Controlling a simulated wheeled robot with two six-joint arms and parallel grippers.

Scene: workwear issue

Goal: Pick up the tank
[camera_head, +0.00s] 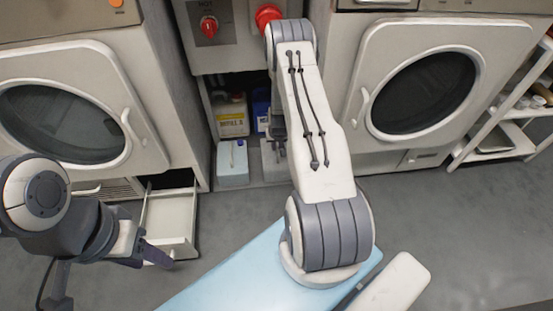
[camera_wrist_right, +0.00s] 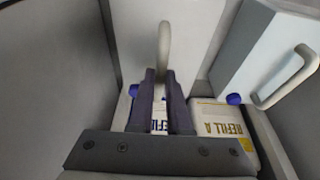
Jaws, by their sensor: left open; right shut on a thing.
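A pale grey tank (camera_head: 273,165) stands low in the open cabinet bay, partly hidden by my right arm. In the right wrist view its curved handle (camera_wrist_right: 164,45) rises between my fingers. My right gripper (camera_wrist_right: 163,75) is shut on this handle; it also shows small in the head view (camera_head: 278,142). A second, pale blue-white tank (camera_head: 232,164) stands just to the left; it and its handle show at the right of the wrist view (camera_wrist_right: 245,55). My left gripper (camera_head: 158,252) is open and empty at lower left, far from the tanks.
Behind the tanks stand a yellow-labelled refill jug (camera_head: 231,117) and a blue-coloured jug (camera_head: 261,108). Bay walls are close on both sides. An open drawer (camera_head: 168,215) juts out near my left gripper. Machines flank the bay; a shelf (camera_head: 515,135) is at right.

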